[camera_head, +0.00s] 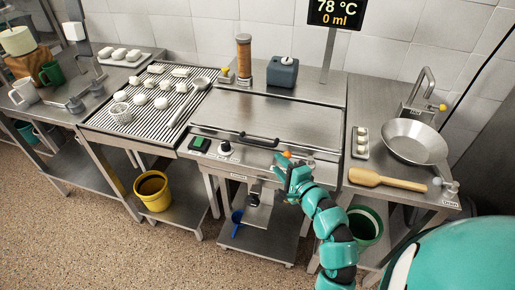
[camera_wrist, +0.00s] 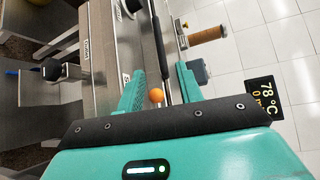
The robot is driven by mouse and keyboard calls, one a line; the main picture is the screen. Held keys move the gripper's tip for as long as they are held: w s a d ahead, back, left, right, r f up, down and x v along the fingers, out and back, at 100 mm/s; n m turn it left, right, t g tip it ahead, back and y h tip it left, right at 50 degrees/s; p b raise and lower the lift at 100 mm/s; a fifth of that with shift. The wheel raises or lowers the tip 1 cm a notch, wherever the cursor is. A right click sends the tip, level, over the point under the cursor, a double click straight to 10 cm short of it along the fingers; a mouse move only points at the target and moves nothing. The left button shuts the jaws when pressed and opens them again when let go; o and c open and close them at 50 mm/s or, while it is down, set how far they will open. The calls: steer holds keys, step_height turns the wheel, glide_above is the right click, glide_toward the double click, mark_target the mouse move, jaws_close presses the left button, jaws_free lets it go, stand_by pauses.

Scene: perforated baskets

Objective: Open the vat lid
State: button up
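The vat lid (camera_head: 275,115) is a flat steel panel at the centre of the counter in the head view, lying closed. Its black bar handle (camera_head: 258,139) runs along the front edge; the bar also shows beyond my fingers in the wrist view (camera_wrist: 161,45). My gripper (camera_head: 286,168) is in front of the vat's front panel, right of and below the handle. In the wrist view its two teal fingers (camera_wrist: 160,85) are apart, so it is open. An orange ball-shaped knob (camera_wrist: 156,96) appears between them; I cannot tell whether they touch it.
A display (camera_head: 335,13) reads 78 °C and 0 ml. A black dial (camera_head: 225,148) sits on the vat front. A draining rack (camera_head: 188,78) with white pieces stands left; a pan (camera_head: 414,142) and wooden paddle (camera_head: 385,180) lie right. A yellow bucket (camera_head: 153,190) is below.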

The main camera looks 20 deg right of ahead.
mark_target(259, 144)
steer(key=x, duration=1.3)
steer(key=shift+w+b, duration=0.35)
steer(key=shift+w, duration=0.05)
steer(key=shift+f, duration=0.1)
steer(key=shift+c, duration=0.5)
jaws_close()
